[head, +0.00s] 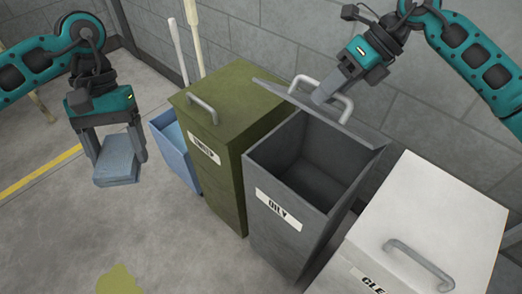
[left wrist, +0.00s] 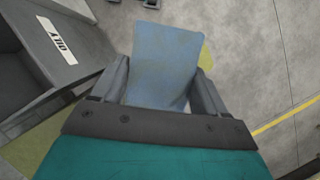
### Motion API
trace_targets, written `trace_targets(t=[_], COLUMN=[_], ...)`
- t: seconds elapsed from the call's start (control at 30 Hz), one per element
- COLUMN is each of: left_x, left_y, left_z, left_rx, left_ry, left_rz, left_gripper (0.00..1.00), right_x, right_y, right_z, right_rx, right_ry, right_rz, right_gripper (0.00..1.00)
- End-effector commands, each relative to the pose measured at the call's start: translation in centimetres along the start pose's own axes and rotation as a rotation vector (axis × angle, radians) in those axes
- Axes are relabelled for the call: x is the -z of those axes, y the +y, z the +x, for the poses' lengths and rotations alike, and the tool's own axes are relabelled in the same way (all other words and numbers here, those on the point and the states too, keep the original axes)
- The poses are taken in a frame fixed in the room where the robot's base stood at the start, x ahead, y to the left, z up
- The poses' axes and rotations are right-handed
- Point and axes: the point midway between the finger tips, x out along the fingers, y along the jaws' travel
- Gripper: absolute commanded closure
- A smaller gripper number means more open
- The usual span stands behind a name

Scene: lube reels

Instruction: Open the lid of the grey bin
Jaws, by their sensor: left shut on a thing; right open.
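The grey bin (head: 285,225), labelled OILY, stands in the middle of the head view with its dark inside showing. Its lid (head: 364,137) is raised at the back, seen nearly edge-on, with a light handle (head: 347,108) by its upper edge. My right gripper (head: 323,94) is open at this handle; I cannot tell whether they touch. My left gripper (head: 118,153) is shut on a folded blue-grey cloth (head: 116,168), held over the floor at the left. The left wrist view shows the cloth (left wrist: 165,65) between the fingers and the grey bin (left wrist: 75,65) at upper left.
A closed olive-green bin (head: 225,150) stands left of the grey bin, and a closed white bin (head: 430,215) stands right of it. A block wall rises behind. A yellow-green patch (head: 118,281) marks the floor.

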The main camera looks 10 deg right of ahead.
Motion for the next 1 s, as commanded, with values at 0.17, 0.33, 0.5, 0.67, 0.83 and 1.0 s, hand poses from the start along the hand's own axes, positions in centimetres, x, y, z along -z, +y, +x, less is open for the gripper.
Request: trace_targets(t=[0.17, 0.33, 0.5, 0.67, 0.83, 1.0], left_x=[0.7, 1.3, 1.8, 2.1, 2.2, 2.2], left_y=[0.0, 0.0, 0.0, 0.0, 0.0, 0.0], left_z=[1.7, 3.1, 4.3, 5.1, 5.4, 5.4], left_rx=[0.000, 0.000, 0.000, 0.000, 0.000, 0.000], left_ry=[0.000, 0.000, 0.000, 0.000, 0.000, 0.000], left_rz=[0.000, 0.000, 0.000, 0.000, 0.000, 0.000], left_gripper=[0.55, 0.55, 0.55, 0.55, 0.55, 0.55], right_x=[1.5, 2.7, 3.9, 4.6, 4.9, 5.0], right_y=[0.8, 1.2, 1.0, 1.0, 0.9, 0.9], right_z=[3.5, 6.6, 9.4, 11.2, 12.0, 12.1], right_rx=[0.110, 0.176, 0.173, 0.180, 0.195, 0.198], right_ry=[0.002, -0.001, 0.000, -0.001, -0.001, -0.001], right_rz=[-0.053, -0.079, -0.073, -0.078, -0.082, -0.083], right_gripper=[0.60, 0.60, 0.60, 0.60, 0.60, 0.60])
